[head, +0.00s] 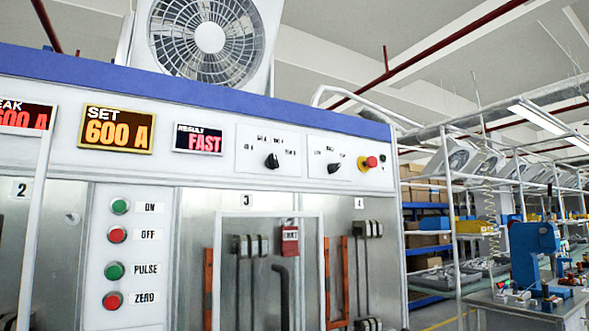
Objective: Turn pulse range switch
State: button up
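In the head view, the test cabinet has two black rotary knobs on its upper white panel. The left knob (272,161) sits on its own labelled plate; its small lettering is too blurred to read fully. The right knob (334,168) sits on a second plate to the right, and its pointer is tilted. I cannot tell which of the two is the pulse range switch. A red emergency button (371,162) is right of them. A green PULSE button (114,271) is on the lower left panel. My gripper is not in view.
A white frame (267,213) stands out before bay 3, where a red tag (290,240) hangs. A workbench (530,303) with a blue machine (533,250) is at right. Shelves stand behind.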

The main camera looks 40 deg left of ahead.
aim_at(271, 162)
jog(key=u, duration=0.55)
jog(key=i, duration=0.9)
jog(key=u, duration=0.7)
